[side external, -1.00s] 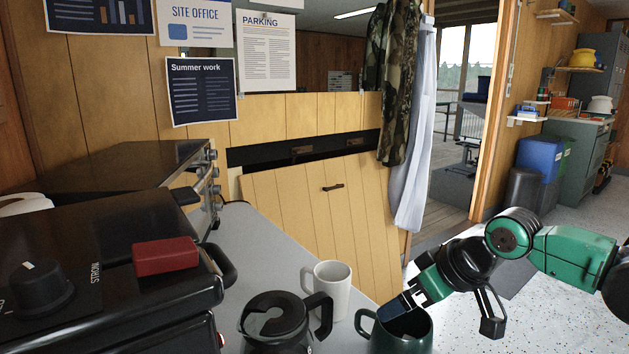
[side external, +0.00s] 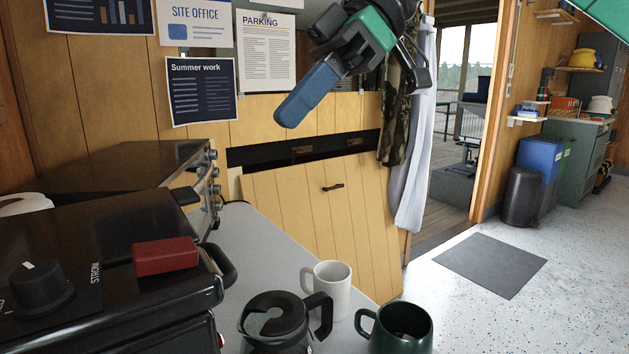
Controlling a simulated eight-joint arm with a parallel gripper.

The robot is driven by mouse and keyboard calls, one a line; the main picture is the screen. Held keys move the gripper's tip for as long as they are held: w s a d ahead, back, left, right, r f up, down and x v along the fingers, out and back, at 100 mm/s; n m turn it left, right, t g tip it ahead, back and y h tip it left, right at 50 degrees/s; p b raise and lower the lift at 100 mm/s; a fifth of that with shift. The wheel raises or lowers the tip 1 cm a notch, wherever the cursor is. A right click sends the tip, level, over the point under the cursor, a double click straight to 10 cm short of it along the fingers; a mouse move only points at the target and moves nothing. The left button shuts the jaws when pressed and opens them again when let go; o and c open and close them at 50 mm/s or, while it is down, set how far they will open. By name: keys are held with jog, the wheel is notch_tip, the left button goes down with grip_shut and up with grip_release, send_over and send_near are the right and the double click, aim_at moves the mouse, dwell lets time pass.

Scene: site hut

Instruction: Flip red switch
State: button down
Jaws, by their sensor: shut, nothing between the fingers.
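The red switch (side external: 165,256) is a flat, wide red rocker on top of the black coffee machine (side external: 110,310) at the lower left. It sits right of the black knob (side external: 40,286) and the word "STRONG". My gripper (side external: 292,112) has blue fingers and is shut and empty. It hangs high in the upper middle of the side external view, pointing down and left. In the picture it is above and to the right of the switch, well apart from it.
A glass coffee pot (side external: 285,325) with a black lid and handle, a white mug (side external: 330,288) and a dark green mug (side external: 400,328) stand in front. A black oven-like appliance (side external: 125,165) is behind the machine. The grey counter (side external: 262,250) is bare between them.

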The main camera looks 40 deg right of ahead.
jog(key=r+n, duration=0.1)
jog(key=s+a+r+n+g+y, duration=0.1)
jog(key=a+r+n, duration=0.1)
jog(key=shift+s+a+r+y, duration=0.15)
jog(key=shift+s+r+y, duration=0.1)
jog(key=shift+r+y, duration=0.15)
jog(key=shift+a, duration=0.1)
send_over(134, 251)
jog(key=d, duration=0.3)
notch_tip(134, 251, down, 6)
jog(key=shift+d+f, duration=0.1)
notch_tip(134, 251, down, 3)
jog(key=shift+f, duration=0.4)
